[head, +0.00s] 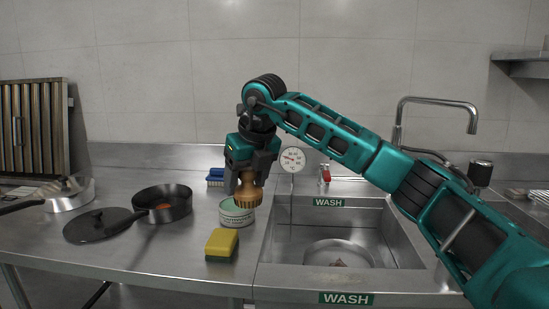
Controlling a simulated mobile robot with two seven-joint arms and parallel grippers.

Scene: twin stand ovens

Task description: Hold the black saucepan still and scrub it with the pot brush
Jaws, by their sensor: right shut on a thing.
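The black saucepan (178,203) stands upright on the steel counter at the left, with a small orange-brown patch inside it. Its handle points to the lower left, over or beside a black lid (93,228). My right gripper (246,180) points down and is shut on the pot brush (248,196), which has a wooden body. The brush is just above or at a round tin (236,213) with a green and white label; I cannot tell whether they touch. The gripper is to the right of the saucepan. My left gripper is not in view.
A yellow and green sponge (221,243) lies in front of the tin. The sink (390,235) is at the right, holding a round metal item, with a dial thermometer (292,160) and a faucet (473,122) nearby. Another pan (72,196) stands far left. A blue item (215,176) lies behind.

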